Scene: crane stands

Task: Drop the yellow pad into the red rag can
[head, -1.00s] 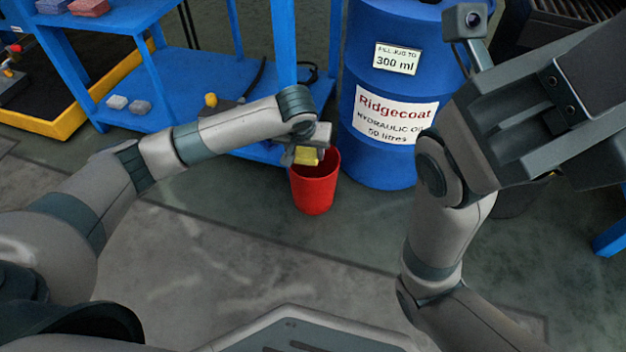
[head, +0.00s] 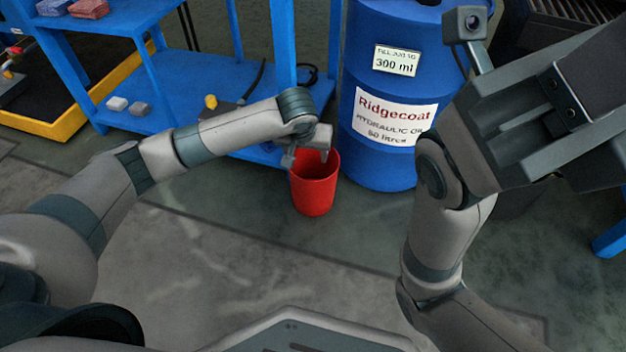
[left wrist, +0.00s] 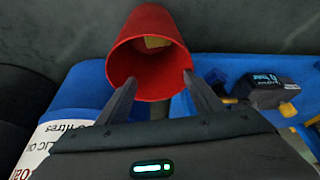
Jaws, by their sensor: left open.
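The red rag can (head: 314,188) stands on the floor at the front edge of the blue shelf, beside the blue drum. My left gripper (head: 306,160) is over the can's mouth, open and empty. In the left wrist view, the two fingers of my left gripper (left wrist: 158,90) are spread at the rim of the red can (left wrist: 125,68). The yellow pad (left wrist: 157,42) lies inside the can, partly hidden; it does not show in the head view. My right arm is at the right of the head view, but its fingertips are not visible.
A blue oil drum (head: 384,162) stands just right of the can. A blue shelf unit (head: 190,75) holds grey blocks (head: 128,106) and a yellow-topped item (head: 211,101). A yellow-edged tray (head: 70,128) is at the far left. The floor in front is clear.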

